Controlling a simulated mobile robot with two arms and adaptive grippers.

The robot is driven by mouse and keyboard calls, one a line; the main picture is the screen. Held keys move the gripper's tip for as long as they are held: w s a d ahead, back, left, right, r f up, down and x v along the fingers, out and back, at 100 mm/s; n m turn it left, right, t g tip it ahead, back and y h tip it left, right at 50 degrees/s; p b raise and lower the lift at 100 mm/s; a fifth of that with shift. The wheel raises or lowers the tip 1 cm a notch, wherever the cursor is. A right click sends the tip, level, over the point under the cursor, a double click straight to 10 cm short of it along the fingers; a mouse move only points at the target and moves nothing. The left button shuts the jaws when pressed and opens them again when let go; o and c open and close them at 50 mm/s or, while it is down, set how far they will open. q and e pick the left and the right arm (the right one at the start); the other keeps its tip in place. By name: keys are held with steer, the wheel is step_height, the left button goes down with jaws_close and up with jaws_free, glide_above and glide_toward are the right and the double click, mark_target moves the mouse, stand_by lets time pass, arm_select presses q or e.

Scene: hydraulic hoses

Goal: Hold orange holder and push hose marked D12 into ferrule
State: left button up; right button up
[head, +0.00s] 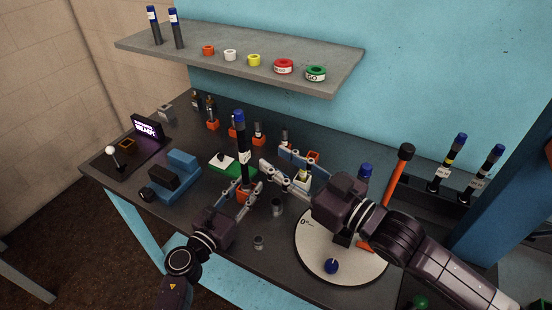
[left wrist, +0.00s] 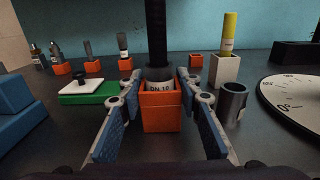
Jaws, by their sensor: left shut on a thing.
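The orange holder (head: 243,196) stands on the dark bench, and it also shows in the left wrist view (left wrist: 161,112). My left gripper (head: 249,191) is shut on it, with blue pads on both sides. A ferrule (left wrist: 160,86) in the holder carries a label that seems to read DN 10. A black hose (head: 242,135) with a blue cap stands upright at the holder. Its lower end (left wrist: 156,35) meets the ferrule; insertion depth cannot be told. The hose's white label is too small to read. My right gripper (head: 272,157) is open and empty, right of the hose.
A white holder with a yellow-marked piece (left wrist: 229,40) and a grey metal cup (left wrist: 233,100) stand close on the right. A green block (head: 222,162) and a blue vise (head: 177,172) are left. A round white dial (head: 312,255) lies at front right. A shelf (head: 300,72) overhangs behind.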

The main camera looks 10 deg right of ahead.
arm_select(q)
steer(key=o, duration=1.2)
steer(key=shift+s, duration=0.1)
